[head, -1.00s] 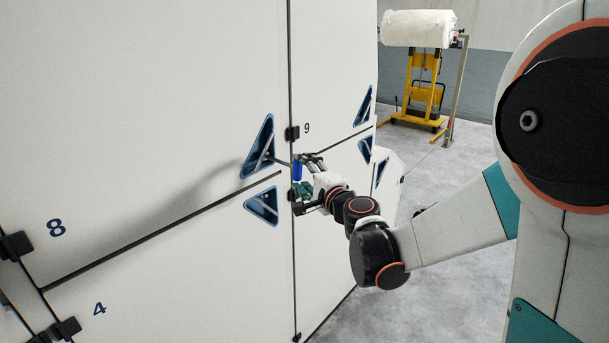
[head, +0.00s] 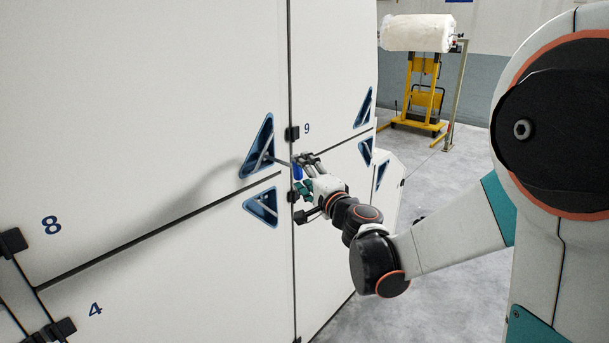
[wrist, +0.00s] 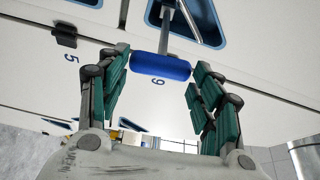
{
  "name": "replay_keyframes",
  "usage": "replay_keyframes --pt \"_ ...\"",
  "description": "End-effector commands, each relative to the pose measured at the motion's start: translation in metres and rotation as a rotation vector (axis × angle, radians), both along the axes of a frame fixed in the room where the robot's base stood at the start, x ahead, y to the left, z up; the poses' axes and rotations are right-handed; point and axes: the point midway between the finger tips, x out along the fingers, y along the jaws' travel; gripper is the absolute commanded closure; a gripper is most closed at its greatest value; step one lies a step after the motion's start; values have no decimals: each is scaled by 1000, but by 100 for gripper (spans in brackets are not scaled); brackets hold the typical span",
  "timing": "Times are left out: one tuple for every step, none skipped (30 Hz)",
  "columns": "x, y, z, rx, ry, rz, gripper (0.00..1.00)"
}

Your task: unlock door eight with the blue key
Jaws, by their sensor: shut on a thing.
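Door eight (head: 130,130) is the large pale panel at upper left in the head view, with its number 8 (head: 51,225) near the hinge. At its right edge is a blue triangular recess (head: 250,166) with a grey bar in it. The blue key (head: 297,172) has its cylindrical grip outside the door face, and its grey shaft points into this recess. The grip also shows in the wrist view (wrist: 160,67), lying crosswise between the green finger pads. My gripper (wrist: 162,75) is shut on the grip's two ends. The shaft's tip is not clear.
Doors nine (head: 335,75) and four (head: 180,270) adjoin door eight, with another triangular recess (head: 262,206) just below. Small black hinges (head: 292,134) stick out near my gripper. A yellow lift (head: 422,90) with a white roll stands behind on open floor.

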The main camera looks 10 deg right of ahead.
Motion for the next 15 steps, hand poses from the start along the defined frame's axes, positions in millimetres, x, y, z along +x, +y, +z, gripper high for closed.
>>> replay_keyframes --pt "0 0 0 0 0 1 90" --pt "0 0 0 -2 -1 1 90" --pt "0 0 -1 -6 -4 1 90" --pt "0 0 -1 -12 -9 1 90" --pt "0 0 -1 -18 -14 2 90" --pt "0 0 -2 -31 -23 2 90" --pt "0 0 -2 -41 -30 2 90" --pt "0 0 -3 -51 -38 2 90" --pt "0 0 -3 -64 -47 2 90" --pt "0 0 -3 -73 -54 1 90" --pt "0 0 -3 -83 -62 2 90" --pt "0 0 -3 -96 -71 2 90" --pt "0 0 -3 -108 -78 2 90" --pt "0 0 -4 -116 -85 2 90" --pt "0 0 -4 -130 -95 2 90"
